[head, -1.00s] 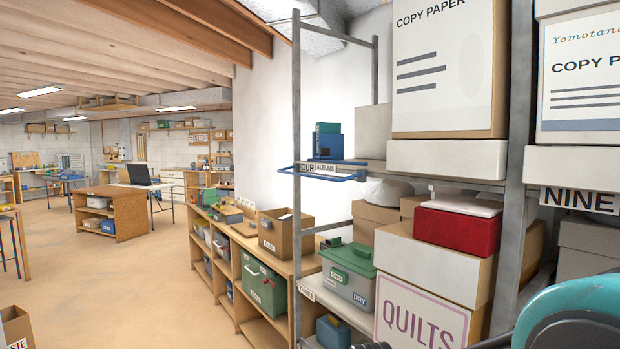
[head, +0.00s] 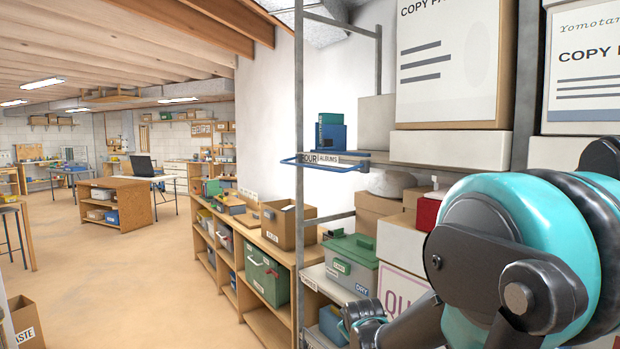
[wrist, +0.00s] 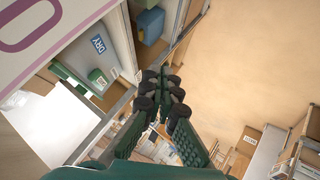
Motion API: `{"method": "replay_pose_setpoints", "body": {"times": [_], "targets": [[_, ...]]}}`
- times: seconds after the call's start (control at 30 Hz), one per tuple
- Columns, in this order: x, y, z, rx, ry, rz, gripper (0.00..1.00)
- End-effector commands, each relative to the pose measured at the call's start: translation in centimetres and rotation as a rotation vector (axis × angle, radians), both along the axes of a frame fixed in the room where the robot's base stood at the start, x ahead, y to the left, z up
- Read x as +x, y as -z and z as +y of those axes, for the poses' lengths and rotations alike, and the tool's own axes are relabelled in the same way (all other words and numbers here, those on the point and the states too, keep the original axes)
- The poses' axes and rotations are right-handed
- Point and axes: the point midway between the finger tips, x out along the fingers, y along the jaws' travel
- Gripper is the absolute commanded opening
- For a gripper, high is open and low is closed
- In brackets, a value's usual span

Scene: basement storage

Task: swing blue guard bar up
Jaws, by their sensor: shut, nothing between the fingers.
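The blue guard bar (head: 345,169) is a thin loop sticking out roughly level from the front of the shelf labelled FOUR ALBUMS (head: 322,159), in the middle of the head view. Blue and green albums (head: 331,134) stand on the shelf behind it. My gripper (wrist: 163,82) shows in the wrist view, with its dark fingers together and nothing between them. In the head view my arm is at the lower right, and its far end is low in front of the shelving, below the bar and apart from it. The bar cannot be made out in the wrist view.
A grey metal upright (head: 299,180) stands beside the bar's left end. Copy paper boxes (head: 453,65) fill the upper right. A green-lidded bin (head: 352,263) and a QUILTS box (head: 390,285) sit lower down. A wooden low shelf (head: 272,270) runs left; the floor (head: 120,270) beyond is open.

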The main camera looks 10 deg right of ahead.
Motion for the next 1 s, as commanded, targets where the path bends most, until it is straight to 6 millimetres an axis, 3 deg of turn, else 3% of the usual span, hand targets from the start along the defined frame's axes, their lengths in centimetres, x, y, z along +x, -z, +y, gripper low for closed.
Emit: {"method": "replay_pose_setpoints", "body": {"times": [0.03, 0.2, 0.4, 0.5, 0.8, 1.0], "targets": [[2.7, -1.7, -0.5, -0.084, -0.053, -0.066, 0.00], [10.1, -7.7, -1.4, -0.422, -0.224, -0.290, 0.00], [17.0, -14.8, -1.6, -0.866, -0.355, -0.527, 0.00], [19.4, -17.9, -1.3, -1.094, -0.390, -0.632, 0.00], [23.4, -25.0, 1.0, -1.796, -0.352, -0.890, 0.00], [23.6, -27.1, 2.8, -2.185, -0.223, -0.999, 0.00]]}}
